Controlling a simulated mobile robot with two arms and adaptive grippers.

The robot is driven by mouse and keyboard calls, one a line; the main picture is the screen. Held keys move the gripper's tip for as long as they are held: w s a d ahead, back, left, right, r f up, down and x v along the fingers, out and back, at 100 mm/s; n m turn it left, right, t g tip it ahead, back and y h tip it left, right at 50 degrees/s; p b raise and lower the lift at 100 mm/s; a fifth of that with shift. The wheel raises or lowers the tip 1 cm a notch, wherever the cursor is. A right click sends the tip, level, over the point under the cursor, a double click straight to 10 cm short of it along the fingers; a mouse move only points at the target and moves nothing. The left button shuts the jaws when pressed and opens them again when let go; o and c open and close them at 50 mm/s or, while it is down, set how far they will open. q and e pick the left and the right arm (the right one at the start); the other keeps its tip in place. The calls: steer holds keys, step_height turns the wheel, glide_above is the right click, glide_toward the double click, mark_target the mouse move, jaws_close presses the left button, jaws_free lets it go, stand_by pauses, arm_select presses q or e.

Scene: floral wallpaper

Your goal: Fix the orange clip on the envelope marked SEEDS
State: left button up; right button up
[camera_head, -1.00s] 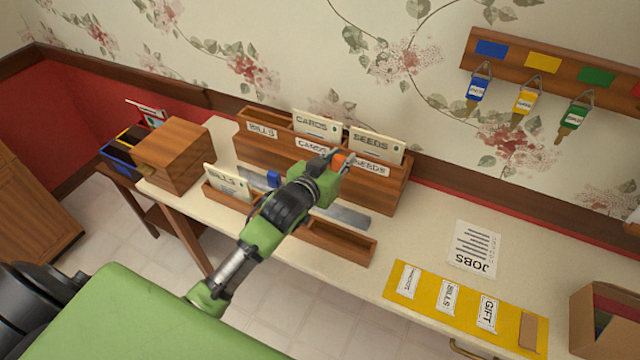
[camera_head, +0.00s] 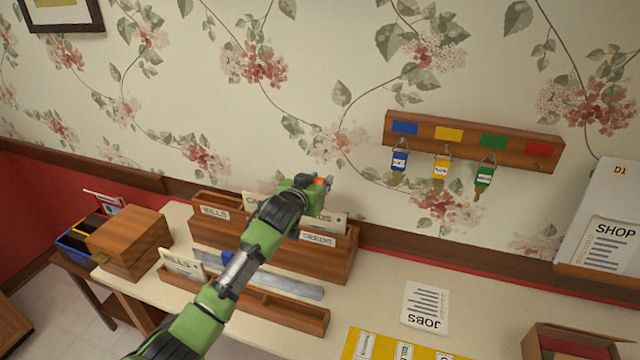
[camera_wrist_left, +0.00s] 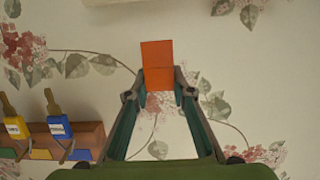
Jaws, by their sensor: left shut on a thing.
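My left gripper (camera_head: 318,184) is shut on the orange clip (camera_wrist_left: 157,62), which fills the space between the fingertips in the left wrist view. In the head view only a small orange bit of the clip shows at the fingertips. The SEEDS envelope (camera_head: 334,222) stands in the right compartment of the wooden sorter (camera_head: 345,262), above the SEEDS label. My left gripper and forearm cover much of it. The gripper appears above the envelope's top edge; whether clip and envelope touch cannot be told. My right gripper is not in view.
A CARDS envelope (camera_head: 252,201) stands left of SEEDS, partly hidden. A low tray (camera_head: 300,316) with a BILLS envelope (camera_head: 182,264) lies in front. A key rack (camera_head: 480,140) hangs on the wall at right. A JOBS sheet (camera_head: 426,306) lies on the table.

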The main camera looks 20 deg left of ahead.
arm_select(q)
steer(key=shift+d+f+b, duration=0.1)
steer(key=shift+f+b, duration=1.45)
steer(key=shift+f, duration=0.3)
steer(key=shift+f+b, duration=0.6)
steer(key=shift+f, duration=0.5)
steer(key=shift+s+f, duration=0.15)
steer(key=shift+f, duration=0.4)
steer(key=o, duration=0.9)
steer(key=o, duration=0.6)
steer(key=shift+r, duration=0.1)
